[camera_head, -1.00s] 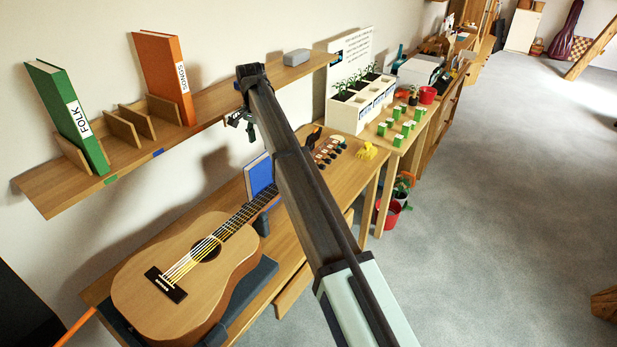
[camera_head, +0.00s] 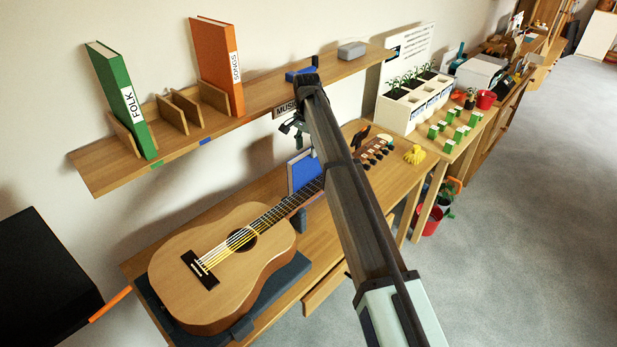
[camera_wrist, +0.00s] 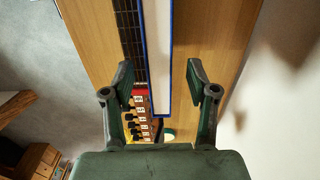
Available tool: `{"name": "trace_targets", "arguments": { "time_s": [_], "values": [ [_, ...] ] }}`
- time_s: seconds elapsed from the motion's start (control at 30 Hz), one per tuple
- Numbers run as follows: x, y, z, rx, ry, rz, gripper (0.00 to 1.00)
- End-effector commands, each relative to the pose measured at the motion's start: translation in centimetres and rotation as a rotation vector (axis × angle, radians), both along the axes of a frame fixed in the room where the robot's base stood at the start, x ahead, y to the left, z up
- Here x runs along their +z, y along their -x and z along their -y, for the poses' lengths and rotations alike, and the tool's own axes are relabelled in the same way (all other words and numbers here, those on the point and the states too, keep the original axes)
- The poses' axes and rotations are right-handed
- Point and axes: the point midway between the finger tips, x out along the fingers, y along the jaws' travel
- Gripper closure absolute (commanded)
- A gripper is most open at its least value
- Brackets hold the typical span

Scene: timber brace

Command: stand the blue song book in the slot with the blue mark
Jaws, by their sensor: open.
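The blue song book (camera_head: 304,171) stands upright on the bench behind the guitar neck. In the wrist view its white page edge with blue covers (camera_wrist: 158,60) runs between my fingers. My gripper (camera_head: 294,128) is above the book, and the wrist view shows it open (camera_wrist: 160,85), with a gap to the book on each side. The blue mark (camera_head: 206,141) is on the front edge of the wall shelf (camera_head: 110,172). Wooden dividers (camera_head: 172,114) stand above it, and the slot between them looks empty. My arm hides part of the shelf and bench.
A green FOLK book (camera_head: 112,85) and an orange SONGS book (camera_head: 209,55) stand on the shelf. A guitar (camera_head: 225,265) lies on the bench (camera_head: 320,240), close to the blue book. A grey box (camera_head: 351,50) and a blue object (camera_head: 300,73) are farther along the shelf.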

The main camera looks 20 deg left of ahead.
Motion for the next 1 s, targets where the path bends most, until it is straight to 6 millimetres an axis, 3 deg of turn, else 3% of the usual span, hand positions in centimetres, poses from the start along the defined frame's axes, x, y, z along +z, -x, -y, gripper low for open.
{"name": "trace_targets", "arguments": {
  "time_s": [0.27, 0.6, 0.87, 0.93, 1.0],
  "values": [
    [-1.6, 0.0, 0.1, 0.000, 0.001, 0.000, 0.42],
    [-5.6, -0.1, 0.2, 0.000, 0.001, 0.000, 0.42],
    [-6.2, -0.1, 0.1, 0.001, -0.001, 0.001, 0.42],
    [-6.2, -0.1, 0.1, 0.001, -0.001, 0.001, 0.59],
    [-6.2, -0.1, 0.1, 0.000, -0.001, 0.001, 0.84]
  ]
}}
